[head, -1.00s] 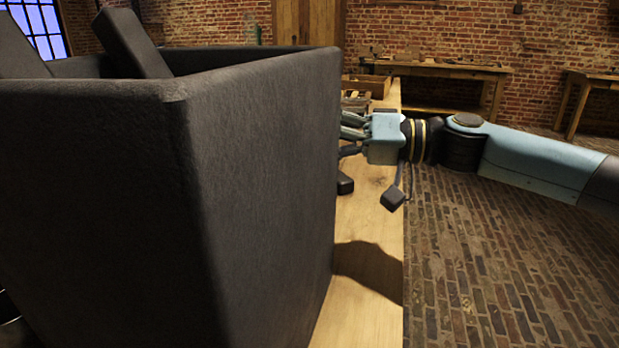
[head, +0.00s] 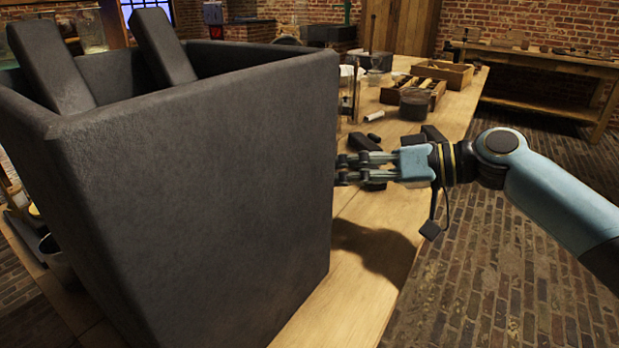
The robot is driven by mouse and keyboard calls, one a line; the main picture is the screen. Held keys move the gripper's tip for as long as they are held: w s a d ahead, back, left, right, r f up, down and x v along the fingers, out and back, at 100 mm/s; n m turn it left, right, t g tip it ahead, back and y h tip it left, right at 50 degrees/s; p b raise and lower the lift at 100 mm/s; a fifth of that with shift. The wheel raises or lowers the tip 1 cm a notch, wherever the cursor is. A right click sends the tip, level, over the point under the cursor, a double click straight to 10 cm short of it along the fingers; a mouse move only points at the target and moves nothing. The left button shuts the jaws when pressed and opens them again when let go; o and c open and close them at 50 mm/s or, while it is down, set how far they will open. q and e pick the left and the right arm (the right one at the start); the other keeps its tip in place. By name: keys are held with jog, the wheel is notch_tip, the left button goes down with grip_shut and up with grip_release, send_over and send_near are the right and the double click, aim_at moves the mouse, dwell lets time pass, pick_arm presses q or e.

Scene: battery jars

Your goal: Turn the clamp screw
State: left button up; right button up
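A large black open-topped jar (head: 200,190) fills the left half of the head view, with two dark flat bars (head: 160,45) sticking up out of it. My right gripper (head: 345,170) reaches in from the right, at the jar's right edge. Its fingers point left and their tips meet the jar's outline, so I cannot tell whether they touch it or pass behind it. No clamp screw can be made out; the jar hides much of the bench. My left gripper does not show.
The wooden bench (head: 350,300) runs away to the back right. On it stand a wooden crate (head: 442,72), a dark round pot (head: 414,103) and several small dark pieces behind my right gripper. Brick floor lies right of the bench.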

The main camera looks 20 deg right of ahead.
jog(key=x, duration=0.6)
jog(key=shift+w+a+f, duration=0.1)
jog(key=shift+a, duration=0.1)
jog(key=shift+w+a+f, duration=0.2)
jog(key=shift+w+a, duration=0.15)
jog(key=shift+a, duration=0.1)
grip_shut()
jog(key=shift+f+m+y+b, duration=0.2)
jog(key=shift+m+y+b, duration=0.1)
jog(key=shift+m+b, duration=0.4)
jog(key=shift+m+g+y+b, duration=0.3)
jog(key=shift+m+y, duration=0.3)
jog(key=shift+m, duration=0.3)
jog(key=shift+r, duration=0.2)
